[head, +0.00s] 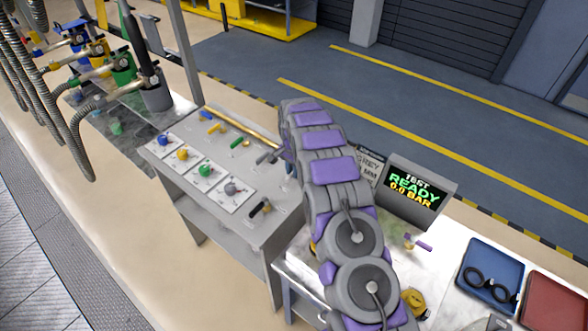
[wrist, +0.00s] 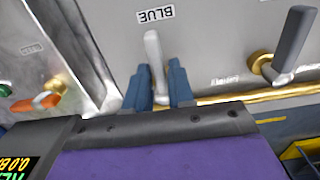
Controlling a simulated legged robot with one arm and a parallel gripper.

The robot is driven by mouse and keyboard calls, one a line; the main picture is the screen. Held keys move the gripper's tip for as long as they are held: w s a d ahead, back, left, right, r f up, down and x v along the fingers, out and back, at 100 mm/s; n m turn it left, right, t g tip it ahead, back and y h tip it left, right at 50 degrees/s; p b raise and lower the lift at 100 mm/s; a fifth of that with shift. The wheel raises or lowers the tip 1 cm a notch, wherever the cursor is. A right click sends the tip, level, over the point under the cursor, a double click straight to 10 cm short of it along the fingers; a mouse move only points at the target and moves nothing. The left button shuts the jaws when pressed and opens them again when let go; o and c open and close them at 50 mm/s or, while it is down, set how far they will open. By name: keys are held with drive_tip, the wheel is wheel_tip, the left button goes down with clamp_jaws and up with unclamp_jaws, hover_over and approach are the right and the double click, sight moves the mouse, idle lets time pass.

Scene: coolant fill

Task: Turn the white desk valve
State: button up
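The gap between the fingers is narrow, and I cannot tell whether both touch the lever. In the head view my arm covers the gripper and the white handle.
A dark grey lever (wrist: 292,40) on a brass fitting stands to the right in the wrist view, an orange handle (wrist: 45,101) to the left. In the head view, the grey bench (head: 185,185) holds several coloured knobs; a display (head: 416,190) reads TEST READY 0.0 BAR.

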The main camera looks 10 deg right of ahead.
drive_tip(key=shift+o, duration=1.3)
drive_tip(key=shift+w, duration=0.1)
drive_tip(key=shift+r, duration=0.1)
drive_tip(key=shift+r, duration=0.25)
wheel_tip(320, 180, up, 17)
drive_tip(key=shift+a+f+p, duration=0.15)
drive_tip(key=shift+f+p, duration=0.05)
drive_tip(key=shift+p, duration=0.1)
drive_tip(key=shift+f, duration=0.1)
